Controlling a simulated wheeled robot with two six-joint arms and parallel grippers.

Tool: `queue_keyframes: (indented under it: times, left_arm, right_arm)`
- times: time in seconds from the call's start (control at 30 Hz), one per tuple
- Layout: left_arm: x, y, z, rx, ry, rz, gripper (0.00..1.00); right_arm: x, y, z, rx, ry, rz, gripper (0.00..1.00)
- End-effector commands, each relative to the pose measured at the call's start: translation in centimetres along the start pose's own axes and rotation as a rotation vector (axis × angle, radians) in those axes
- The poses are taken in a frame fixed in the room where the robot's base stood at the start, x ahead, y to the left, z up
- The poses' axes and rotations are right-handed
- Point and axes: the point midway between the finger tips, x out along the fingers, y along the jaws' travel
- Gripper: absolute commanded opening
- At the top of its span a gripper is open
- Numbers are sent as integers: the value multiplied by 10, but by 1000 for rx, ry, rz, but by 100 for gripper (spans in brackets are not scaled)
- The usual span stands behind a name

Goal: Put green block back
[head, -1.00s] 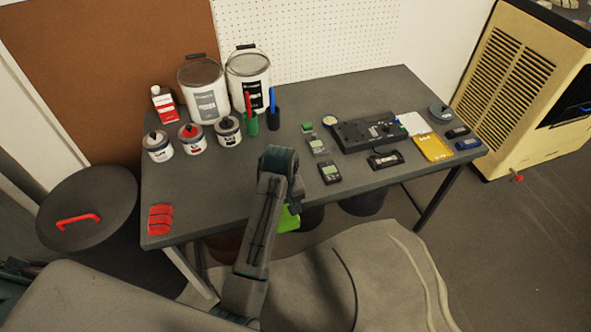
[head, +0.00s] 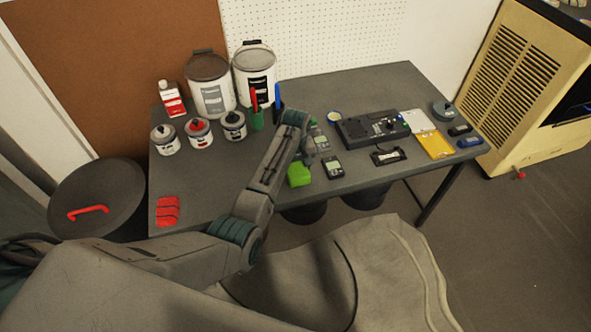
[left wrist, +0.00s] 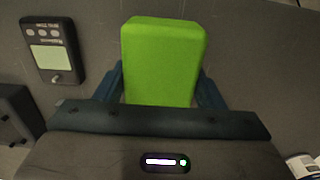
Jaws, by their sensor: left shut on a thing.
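The bright green block (head: 299,174) shows in the head view at the front edge of the table, just left of a dark handheld meter. In the left wrist view the green block (left wrist: 162,58) sits between the two blue fingers. My left gripper (head: 305,160) is shut on it; the fingertips are mostly hidden by the arm and block in the head view. I cannot tell whether the block touches the tabletop. My right gripper is in neither view.
The grey table (head: 215,175) holds a dark meter (head: 333,167), a black device (head: 372,130), a yellow tray (head: 434,145) and a red pad (head: 167,211). Paint cans (head: 209,88) and pen cups stand at the back. The front left of the table is mostly clear.

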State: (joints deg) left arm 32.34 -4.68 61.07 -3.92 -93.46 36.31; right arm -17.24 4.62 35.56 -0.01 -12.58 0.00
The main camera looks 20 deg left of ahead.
Motion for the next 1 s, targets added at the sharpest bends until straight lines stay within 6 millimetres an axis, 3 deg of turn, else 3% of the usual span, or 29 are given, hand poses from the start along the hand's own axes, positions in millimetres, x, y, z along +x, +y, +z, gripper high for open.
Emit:
queue_keyframes:
  times: [0.17, 0.53, 0.57, 0.63, 1.0]
  left_arm:
    - [18, -1, 1, 0, -1, -1, 34]
    - [23, -1, 1, 0, 0, 0, 34]
    - [22, -1, 1, 0, 0, 0, 69]
    - [22, -1, 1, 0, 0, 0, 83]
    - [18, 0, 0, 0, 1, 0, 85]
  right_arm:
    - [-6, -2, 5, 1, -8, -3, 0]
    - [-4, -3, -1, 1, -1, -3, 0]
    - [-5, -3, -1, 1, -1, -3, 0]
    - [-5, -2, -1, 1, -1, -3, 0]
    - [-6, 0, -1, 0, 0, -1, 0]
